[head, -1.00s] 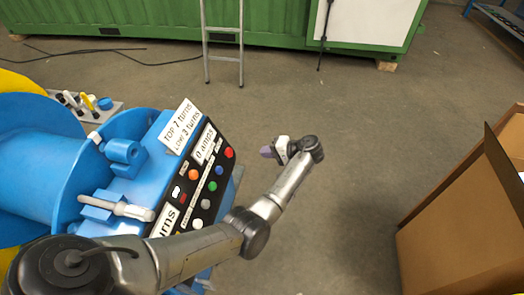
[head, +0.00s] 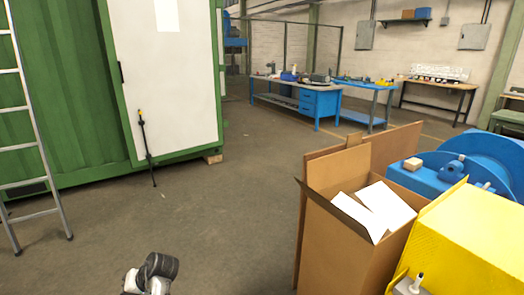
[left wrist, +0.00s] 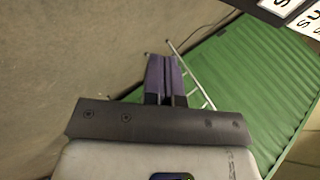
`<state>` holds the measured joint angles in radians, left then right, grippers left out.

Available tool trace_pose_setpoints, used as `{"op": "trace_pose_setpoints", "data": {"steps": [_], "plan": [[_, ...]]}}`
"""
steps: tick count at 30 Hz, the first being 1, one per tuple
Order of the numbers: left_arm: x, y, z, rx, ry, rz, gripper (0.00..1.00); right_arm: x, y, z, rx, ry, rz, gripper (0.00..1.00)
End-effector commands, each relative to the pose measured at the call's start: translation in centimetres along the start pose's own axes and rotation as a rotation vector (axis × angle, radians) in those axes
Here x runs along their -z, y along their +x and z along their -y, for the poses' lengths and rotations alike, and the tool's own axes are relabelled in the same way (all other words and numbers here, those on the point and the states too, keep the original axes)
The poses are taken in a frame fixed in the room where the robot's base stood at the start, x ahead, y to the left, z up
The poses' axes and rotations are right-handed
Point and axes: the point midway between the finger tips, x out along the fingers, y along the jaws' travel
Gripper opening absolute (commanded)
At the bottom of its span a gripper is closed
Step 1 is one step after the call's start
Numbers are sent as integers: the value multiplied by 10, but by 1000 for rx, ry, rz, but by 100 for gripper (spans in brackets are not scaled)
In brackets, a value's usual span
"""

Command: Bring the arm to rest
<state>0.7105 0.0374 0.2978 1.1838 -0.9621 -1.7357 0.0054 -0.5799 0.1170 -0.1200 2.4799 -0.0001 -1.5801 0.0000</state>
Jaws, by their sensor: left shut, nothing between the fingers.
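My left gripper shows in the left wrist view (left wrist: 165,62), its two purple fingers together with nothing between them. It hangs in free air, with the floor and the green container behind it. In the head view only a wrist part of my left arm (head: 152,274) shows at the bottom edge; the fingers cannot be made out there. A corner of a dark panel with white labels (left wrist: 285,5) is at the top right of the left wrist view. My right gripper is in neither view.
A cardboard box (head: 335,240) with white sheets stands at the right, beside a yellow housing (head: 465,240) and a blue machine (head: 435,180). A green container (head: 65,100) and a ladder (head: 35,145) are at the left. Workbenches (head: 290,100) stand far back. The middle floor is clear.

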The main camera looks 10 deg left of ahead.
Motion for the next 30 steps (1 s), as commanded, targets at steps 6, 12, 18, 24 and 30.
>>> {"op": "trace_pose_setpoints", "data": {"steps": [6,12,18,24,30], "plan": [[36,-104,31,-354,-152,-384,0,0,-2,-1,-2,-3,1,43],[-10,-182,37,-607,-114,-702,0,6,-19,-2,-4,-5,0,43],[-118,-219,20,-805,62,-855,0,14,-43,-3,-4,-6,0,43],[-212,-211,11,-879,212,-816,0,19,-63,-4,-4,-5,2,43],[-296,-177,2,-884,347,-658,0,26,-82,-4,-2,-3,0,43]]}}
